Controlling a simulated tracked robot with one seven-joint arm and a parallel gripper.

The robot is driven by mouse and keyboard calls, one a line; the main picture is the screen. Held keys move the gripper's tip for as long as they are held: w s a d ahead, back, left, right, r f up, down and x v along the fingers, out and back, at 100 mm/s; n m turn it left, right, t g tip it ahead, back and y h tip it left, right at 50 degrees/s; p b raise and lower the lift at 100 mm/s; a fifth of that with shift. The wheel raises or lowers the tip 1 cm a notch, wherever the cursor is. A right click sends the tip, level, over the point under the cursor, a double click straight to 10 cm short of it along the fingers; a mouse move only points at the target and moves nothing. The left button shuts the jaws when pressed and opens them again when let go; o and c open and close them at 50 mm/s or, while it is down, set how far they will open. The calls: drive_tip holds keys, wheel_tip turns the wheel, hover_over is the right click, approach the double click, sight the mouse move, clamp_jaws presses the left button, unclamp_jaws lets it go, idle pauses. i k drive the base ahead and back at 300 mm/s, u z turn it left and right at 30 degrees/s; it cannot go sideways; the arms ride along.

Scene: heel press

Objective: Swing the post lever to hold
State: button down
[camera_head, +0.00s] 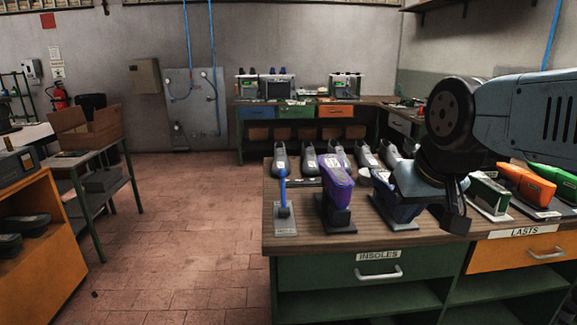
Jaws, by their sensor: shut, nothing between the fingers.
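A thin blue lever (283,187) stands nearly upright at the front left of the wooden bench top (300,243). It rises from a dark block on a grey plate (285,233), whose lettering is too small to read. I take it to be the post lever. My gripper (456,222) points down over the right part of the bench front, well to the right of the lever. It is shut and empty, apart from the lever. My arm comes in from the right and hides part of the bench behind it.
A purple shoe form (337,187) on a black stand is close right of the lever. A dark blue form (397,207) on another stand is between it and my gripper. Several grey shoes (310,158) line the back. Orange (525,181) and green forms are at right.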

sight(282, 173)
drive_tip(key=z, duration=0.05)
drive_tip(key=i, duration=0.85)
drive_tip(key=u, duration=0.1)
